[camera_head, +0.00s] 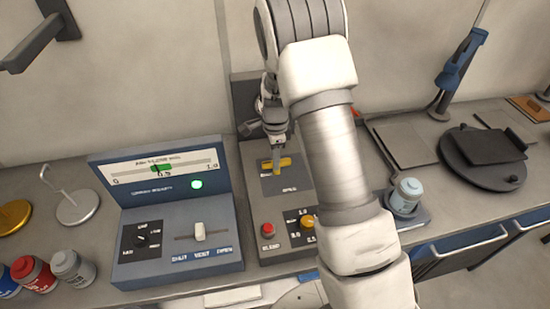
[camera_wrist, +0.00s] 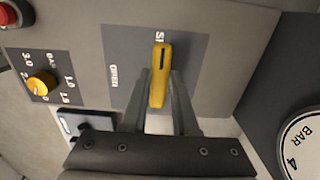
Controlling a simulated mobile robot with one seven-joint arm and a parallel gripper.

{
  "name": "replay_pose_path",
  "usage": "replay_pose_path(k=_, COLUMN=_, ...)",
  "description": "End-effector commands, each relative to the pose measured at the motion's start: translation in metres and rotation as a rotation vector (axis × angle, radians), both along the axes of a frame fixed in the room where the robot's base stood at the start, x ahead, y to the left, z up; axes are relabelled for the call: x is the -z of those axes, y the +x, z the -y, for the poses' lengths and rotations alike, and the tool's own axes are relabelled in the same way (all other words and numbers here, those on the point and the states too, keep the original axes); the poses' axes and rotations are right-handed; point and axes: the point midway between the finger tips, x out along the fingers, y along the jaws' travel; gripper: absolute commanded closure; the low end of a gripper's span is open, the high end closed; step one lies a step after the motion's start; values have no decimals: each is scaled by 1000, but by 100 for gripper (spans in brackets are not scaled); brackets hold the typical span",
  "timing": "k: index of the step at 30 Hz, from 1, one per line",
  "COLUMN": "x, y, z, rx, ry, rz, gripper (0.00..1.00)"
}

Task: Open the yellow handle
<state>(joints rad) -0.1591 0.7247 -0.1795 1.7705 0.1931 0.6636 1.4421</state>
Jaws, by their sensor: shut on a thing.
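The yellow handle (camera_head: 277,164) is a bar on a dark square plate on the upper part of a grey control panel. In the wrist view the yellow handle (camera_wrist: 161,62) stands upright in the picture, with a dark slot near its top end. The word OPEN (camera_wrist: 113,76) shows on the plate to its left; another label by its top is partly covered. My gripper (camera_head: 275,145) reaches down to the handle from above. In the wrist view my gripper (camera_wrist: 160,100) has one finger on each side of the handle, shut on it.
A red button (camera_head: 268,230) and a yellow knob (camera_head: 307,221) sit lower on the panel. A blue-grey console (camera_head: 180,255) with a slider stands to the left. A light-blue jar (camera_head: 406,195) is right of my arm. A round gauge (camera_wrist: 303,145) shows in the wrist view.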

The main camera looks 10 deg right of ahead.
Motion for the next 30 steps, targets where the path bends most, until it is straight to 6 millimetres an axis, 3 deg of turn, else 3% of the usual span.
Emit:
replay_pose_path(k=14, x=1, y=0, z=0, rx=-59, ry=0, rz=1, gripper=100)
replay_pose_path(k=30, x=2, y=-2, z=0, rx=-498, ry=1, rz=2, gripper=100)
